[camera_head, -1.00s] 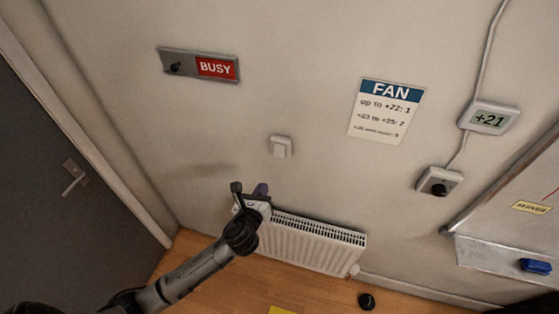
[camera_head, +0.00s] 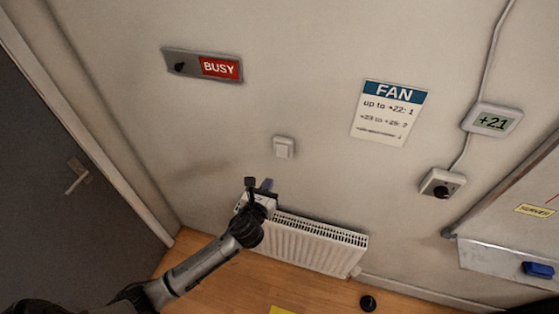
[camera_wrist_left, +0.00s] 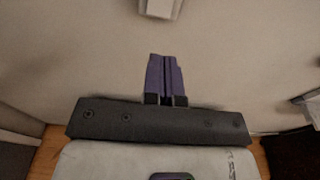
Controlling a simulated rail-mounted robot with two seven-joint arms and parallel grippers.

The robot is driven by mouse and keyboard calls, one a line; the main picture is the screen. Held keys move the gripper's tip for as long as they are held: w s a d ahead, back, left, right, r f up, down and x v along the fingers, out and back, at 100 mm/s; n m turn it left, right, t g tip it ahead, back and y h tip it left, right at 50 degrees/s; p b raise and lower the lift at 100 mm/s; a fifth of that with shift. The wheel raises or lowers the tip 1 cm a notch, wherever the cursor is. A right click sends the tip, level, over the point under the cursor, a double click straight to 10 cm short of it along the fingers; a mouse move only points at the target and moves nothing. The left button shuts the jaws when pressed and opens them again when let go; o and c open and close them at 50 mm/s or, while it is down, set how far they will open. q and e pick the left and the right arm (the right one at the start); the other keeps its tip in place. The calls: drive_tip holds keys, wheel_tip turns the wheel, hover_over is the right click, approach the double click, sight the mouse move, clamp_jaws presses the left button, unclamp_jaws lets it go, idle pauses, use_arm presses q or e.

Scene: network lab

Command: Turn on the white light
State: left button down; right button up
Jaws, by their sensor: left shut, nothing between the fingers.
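A white wall switch (camera_head: 284,147) is on the wall above the radiator. It also shows partly at the top edge of the left wrist view (camera_wrist_left: 161,7). My left gripper (camera_head: 266,185) is below the switch, in front of the wall near the radiator's top left corner. Its purple fingers are together and empty in the left wrist view (camera_wrist_left: 165,76), pointing up toward the switch and apart from it. No lit white lamp shows. My right gripper is not in view.
A white radiator (camera_head: 305,243) stands under the switch. A BUSY sign (camera_head: 203,66), a FAN notice (camera_head: 391,112), a +21 display (camera_head: 493,119) and a knob box (camera_head: 441,185) are on the wall. A dark door (camera_head: 60,190) is at left; the wall around the switch is clear.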

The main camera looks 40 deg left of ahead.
sight(282, 156)
use_arm(q)
drive_tip(key=x, duration=1.2)
